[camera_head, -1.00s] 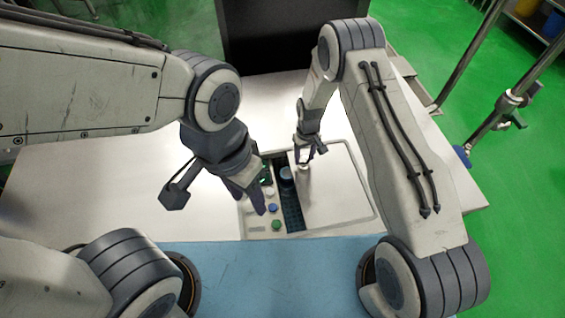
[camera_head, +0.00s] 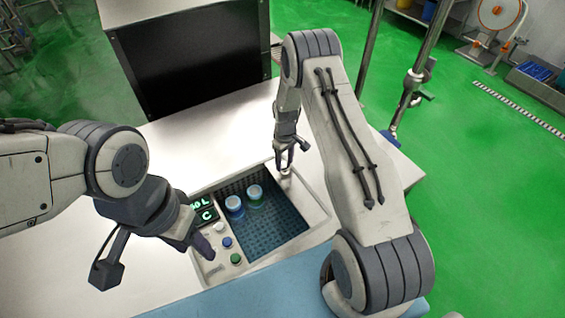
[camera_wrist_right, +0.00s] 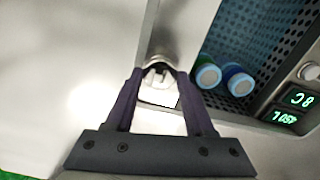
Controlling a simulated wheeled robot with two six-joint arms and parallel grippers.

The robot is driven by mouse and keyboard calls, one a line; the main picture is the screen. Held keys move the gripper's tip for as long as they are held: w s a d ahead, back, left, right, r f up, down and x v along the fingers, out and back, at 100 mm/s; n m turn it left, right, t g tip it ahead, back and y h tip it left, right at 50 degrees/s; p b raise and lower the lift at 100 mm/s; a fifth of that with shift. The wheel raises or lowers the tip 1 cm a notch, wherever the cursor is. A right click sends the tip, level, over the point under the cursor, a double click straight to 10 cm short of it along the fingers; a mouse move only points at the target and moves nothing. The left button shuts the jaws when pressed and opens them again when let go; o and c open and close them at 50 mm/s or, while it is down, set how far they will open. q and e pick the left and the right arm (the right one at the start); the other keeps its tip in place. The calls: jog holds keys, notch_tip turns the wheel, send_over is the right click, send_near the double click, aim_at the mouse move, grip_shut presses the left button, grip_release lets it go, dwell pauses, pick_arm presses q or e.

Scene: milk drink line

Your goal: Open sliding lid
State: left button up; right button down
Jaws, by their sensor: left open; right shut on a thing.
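The sliding lid (camera_head: 309,207) is a pale metal plate at the right side of the sunken bin (camera_head: 269,237), and most of the bin is uncovered. My right gripper (camera_head: 286,165) is shut on the lid's small metal knob (camera_head: 284,174). In the right wrist view, the right gripper (camera_wrist_right: 160,82) has its fingers on both sides of the knob (camera_wrist_right: 158,68). My left gripper (camera_head: 201,243) is open and empty above the control panel, left of the bin.
Inside the bin stand a blue container (camera_head: 235,206) and a green container (camera_head: 255,194) with pale tops. The control panel (camera_head: 213,271) has lit green displays (camera_head: 205,211) and several buttons. A dark box (camera_head: 195,60) stands behind. The left table surface is clear.

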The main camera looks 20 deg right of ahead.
jog(key=shift+c, duration=1.3)
grip_release()
notch_tip(320, 180, up, 10)
jog(key=b, duration=0.1)
jog(key=shift+r, duration=0.25)
